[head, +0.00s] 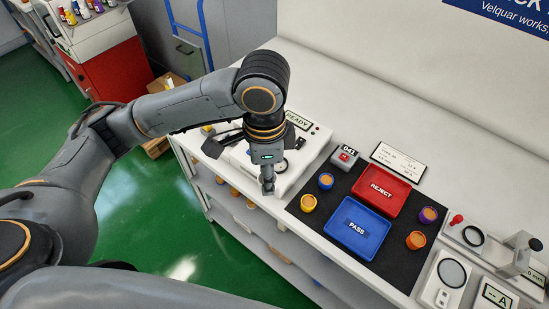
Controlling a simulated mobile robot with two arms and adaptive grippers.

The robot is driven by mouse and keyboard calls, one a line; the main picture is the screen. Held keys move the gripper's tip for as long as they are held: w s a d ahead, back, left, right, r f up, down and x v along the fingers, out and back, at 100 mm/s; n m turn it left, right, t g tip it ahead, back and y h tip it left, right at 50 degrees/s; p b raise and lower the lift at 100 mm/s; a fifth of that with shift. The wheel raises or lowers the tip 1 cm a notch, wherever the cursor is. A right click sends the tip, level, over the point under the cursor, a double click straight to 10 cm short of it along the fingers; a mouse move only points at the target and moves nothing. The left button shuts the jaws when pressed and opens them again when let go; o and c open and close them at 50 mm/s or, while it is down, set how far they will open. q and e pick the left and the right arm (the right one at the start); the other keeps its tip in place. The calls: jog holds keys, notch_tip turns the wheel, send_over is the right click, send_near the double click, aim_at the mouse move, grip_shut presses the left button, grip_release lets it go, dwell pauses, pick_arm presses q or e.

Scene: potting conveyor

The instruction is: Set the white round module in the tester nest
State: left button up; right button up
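The white tester (307,152) stands at the left end of the bench, with a READY display (297,120) at its back. My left gripper (268,190) points down at the tester's front edge. Its fingers look close together, but I cannot tell whether they are shut or hold anything. A small round, pale, dark-rimmed shape (282,166) shows just right of the gripper on the tester; I cannot tell whether it is the nest or a dial. I cannot make out the white round module; my arm and gripper hide part of the tester. My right gripper is out of view.
A dark mat (317,215) holds a red REJECT tray (381,190), a blue PASS tray (358,228) and several coloured round modules, including a blue-sided one (326,181) and a yellow one (308,202). Measuring devices (438,283) stand at the right.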

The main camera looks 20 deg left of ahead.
pick_arm(q)
jog(key=d+m, duration=0.1)
jog(key=m, duration=0.1)
jog(key=d+r+m, duration=0.1)
jog(key=m, duration=0.1)
jog(key=shift+r, duration=0.15)
jog(key=shift+w, duration=0.2)
jog(key=w+a+f+p, duration=0.1)
jog(key=w+f, duration=0.1)
jog(key=w, duration=0.2)
jog(key=w+a+f, duration=0.1)
jog(key=w+f, duration=0.2)
jog(key=w, duration=0.1)
jog(key=w+a+f+p, duration=0.1)
jog(key=w+f, duration=0.2)
jog(key=w, duration=0.1)
jog(key=shift+a+f+p, duration=0.2)
jog(key=shift+a+p, duration=0.1)
jog(key=shift+w+a+f, duration=0.1)
jog(key=shift+w+f, duration=0.25)
jog(key=shift+f, duration=0.15)
notch_tip(320, 180, down, 3)
jog(key=shift+w+a+r+p, duration=0.1)
jog(key=shift+w+p, duration=0.05)
jog(key=shift+p, duration=0.65)
jog(key=shift+f, duration=0.35)
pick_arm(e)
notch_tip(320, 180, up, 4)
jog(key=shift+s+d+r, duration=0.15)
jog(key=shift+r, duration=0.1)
